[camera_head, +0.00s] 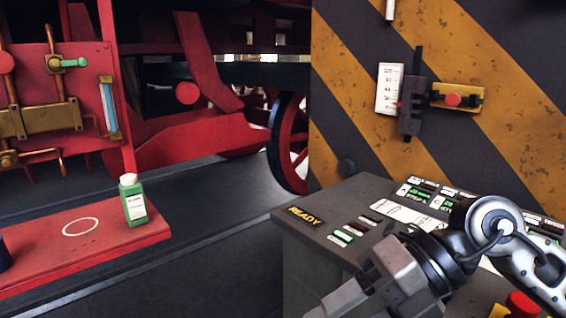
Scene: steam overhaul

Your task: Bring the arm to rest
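My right arm comes in from the right edge, over the grey control console (300,232). Its gripper (345,298) points down and to the left in front of the console. The fingers are seen side-on and run to the bottom edge, so I cannot tell whether they are open or shut. I see nothing held in the visible part. My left arm and gripper are not in view.
The console has a READY sign (304,216), lit labels and a red button (522,304). Behind it stands a striped panel (350,100) with a lever switch (412,105). A green bottle (133,202) stands on a red shelf (110,240) at left.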

